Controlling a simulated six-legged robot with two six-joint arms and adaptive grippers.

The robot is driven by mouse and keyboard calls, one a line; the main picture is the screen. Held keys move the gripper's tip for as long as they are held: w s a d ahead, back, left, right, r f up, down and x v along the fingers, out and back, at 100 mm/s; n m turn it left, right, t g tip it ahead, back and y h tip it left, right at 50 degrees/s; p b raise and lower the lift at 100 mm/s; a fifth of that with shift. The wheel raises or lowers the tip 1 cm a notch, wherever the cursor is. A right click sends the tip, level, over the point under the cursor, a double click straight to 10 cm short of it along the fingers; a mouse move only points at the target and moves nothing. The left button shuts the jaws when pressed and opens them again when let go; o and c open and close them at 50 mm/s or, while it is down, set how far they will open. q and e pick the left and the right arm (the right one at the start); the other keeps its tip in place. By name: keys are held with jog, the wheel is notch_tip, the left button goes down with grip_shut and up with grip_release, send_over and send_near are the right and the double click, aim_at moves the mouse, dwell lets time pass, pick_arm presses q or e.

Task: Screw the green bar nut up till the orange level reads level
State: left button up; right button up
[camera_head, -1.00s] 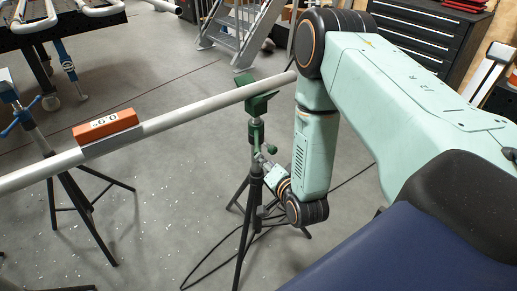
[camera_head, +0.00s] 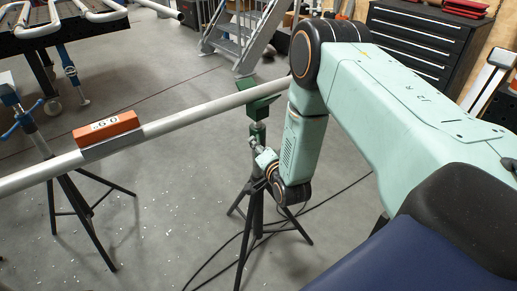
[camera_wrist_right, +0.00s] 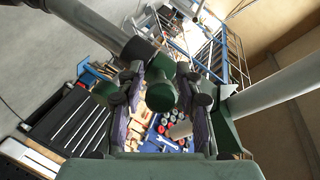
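The orange level (camera_head: 107,130) sits on the long grey pipe (camera_head: 190,118) in the head view. Its small display seems to be upside down, and I cannot read it surely. The pipe slopes up to the right and rests in the green stand head (camera_head: 262,92) of a black tripod. The green bar nut (camera_head: 257,136) is just below that head, partly hidden by my right gripper (camera_head: 258,150). In the right wrist view, a green knobbed bar of the nut (camera_wrist_right: 160,95) is between the open fingers of my right gripper (camera_wrist_right: 160,88); contact is unclear. My left gripper is out of view.
A dark cable lies on the floor by the green stand's tripod. A grey step ladder (camera_head: 240,40) and a black drawer cabinet (camera_head: 425,40) stand behind.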

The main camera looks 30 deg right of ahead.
jog(key=shift+a, duration=0.1)
grip_shut()
dwell(0.7)
